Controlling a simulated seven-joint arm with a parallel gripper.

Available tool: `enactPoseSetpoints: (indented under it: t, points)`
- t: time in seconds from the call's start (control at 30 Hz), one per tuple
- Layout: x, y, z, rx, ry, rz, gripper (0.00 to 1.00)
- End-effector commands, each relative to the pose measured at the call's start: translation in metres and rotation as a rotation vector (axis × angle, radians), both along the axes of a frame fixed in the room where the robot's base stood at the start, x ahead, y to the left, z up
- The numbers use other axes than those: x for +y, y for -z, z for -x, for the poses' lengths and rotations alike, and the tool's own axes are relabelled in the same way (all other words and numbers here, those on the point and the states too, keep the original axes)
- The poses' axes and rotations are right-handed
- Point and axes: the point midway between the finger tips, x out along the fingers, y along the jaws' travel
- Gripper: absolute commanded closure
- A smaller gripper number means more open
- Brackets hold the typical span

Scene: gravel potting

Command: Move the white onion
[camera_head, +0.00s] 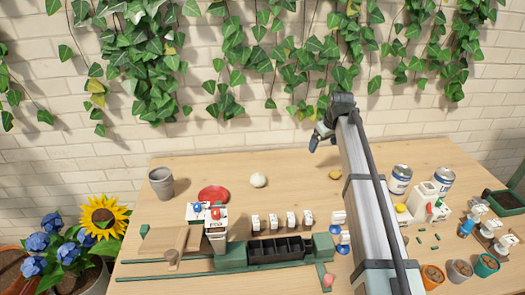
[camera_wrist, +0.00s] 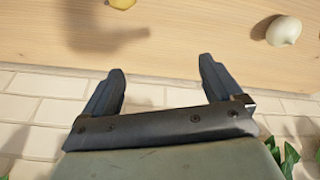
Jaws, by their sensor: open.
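The white onion (camera_head: 258,180) rests on the wooden table toward the back, right of the red plate. It also shows in the wrist view (camera_wrist: 284,31) at the upper right, apart from my fingers. My gripper (camera_head: 316,141) is raised near the table's back edge, to the right of the onion in the head view. In the wrist view my gripper (camera_wrist: 158,82) has its two dark fingers spread wide with nothing between them.
A yellow item (camera_head: 335,174) lies right of the onion. A red plate (camera_head: 213,194) and a grey pot (camera_head: 161,183) stand left. A green-and-black rack (camera_head: 275,250) with small white items behind it is in front. Cans (camera_head: 400,179) stand right. Table around the onion is clear.

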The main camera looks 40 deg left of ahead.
Motion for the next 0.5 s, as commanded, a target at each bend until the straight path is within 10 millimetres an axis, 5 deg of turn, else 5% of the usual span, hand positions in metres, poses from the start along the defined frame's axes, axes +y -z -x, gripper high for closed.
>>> enactPoseSetpoints:
  t: [0.2, 0.5]
  points:
    - [0.066, 0.000, 0.067, 0.045, -0.155, 0.055, 0.07]
    - [0.126, -0.001, 0.146, 0.093, -0.326, 0.122, 0.07]
